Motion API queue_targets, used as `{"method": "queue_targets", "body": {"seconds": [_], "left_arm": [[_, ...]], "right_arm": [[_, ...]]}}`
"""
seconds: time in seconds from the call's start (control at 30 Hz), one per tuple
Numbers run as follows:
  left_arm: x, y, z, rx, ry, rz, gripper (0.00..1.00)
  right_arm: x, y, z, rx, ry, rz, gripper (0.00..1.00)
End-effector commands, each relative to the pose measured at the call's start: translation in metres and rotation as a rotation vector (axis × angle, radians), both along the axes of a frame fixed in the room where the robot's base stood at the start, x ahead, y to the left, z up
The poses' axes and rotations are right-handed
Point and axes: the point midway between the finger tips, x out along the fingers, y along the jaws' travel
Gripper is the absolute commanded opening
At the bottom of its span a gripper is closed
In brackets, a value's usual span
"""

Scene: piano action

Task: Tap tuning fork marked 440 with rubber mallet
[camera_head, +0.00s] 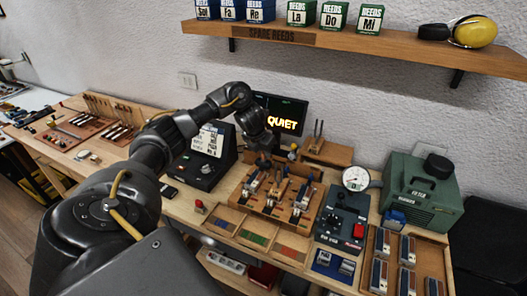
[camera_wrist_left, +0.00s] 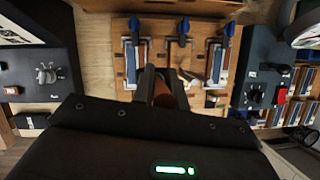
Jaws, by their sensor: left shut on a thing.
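My left gripper (camera_head: 268,142) is in front of the dark screen at the back of the bench. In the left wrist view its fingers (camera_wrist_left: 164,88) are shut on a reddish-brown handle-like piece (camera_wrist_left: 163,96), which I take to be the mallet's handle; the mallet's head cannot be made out. A two-pronged tuning fork (camera_head: 318,130) stands upright on a wooden box (camera_head: 326,151), to the right of the gripper and apart from it. Its marking is too small to read. My right gripper is not in view.
A wooden rack with blue clamps (camera_head: 270,205) lies in front of the gripper. A dark control box with a gauge (camera_head: 343,215) and a green case (camera_head: 420,190) stand to the right. The screen (camera_head: 283,115) reads "QUIET". A shelf (camera_head: 370,45) with reed boxes hangs above.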

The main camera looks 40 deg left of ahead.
Motion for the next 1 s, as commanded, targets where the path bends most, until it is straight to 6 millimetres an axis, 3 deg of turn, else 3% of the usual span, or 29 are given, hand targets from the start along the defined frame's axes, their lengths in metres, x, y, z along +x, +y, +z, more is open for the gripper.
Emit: {"method": "queue_targets", "body": {"seconds": [0.2,0.37,0.7,1.0], "left_arm": [[0.007,-0.021,0.003,-0.001,0.000,-0.004,0.00],[0.006,-0.016,-0.001,0.000,-0.001,0.000,0.00],[-0.006,0.018,-0.001,0.000,-0.001,0.000,0.00],[-0.006,0.019,0.002,0.000,-0.001,0.000,0.00]], "right_arm": [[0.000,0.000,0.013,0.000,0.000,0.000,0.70],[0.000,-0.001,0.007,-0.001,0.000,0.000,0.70],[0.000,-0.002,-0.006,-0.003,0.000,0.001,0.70],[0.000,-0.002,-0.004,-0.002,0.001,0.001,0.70]]}}
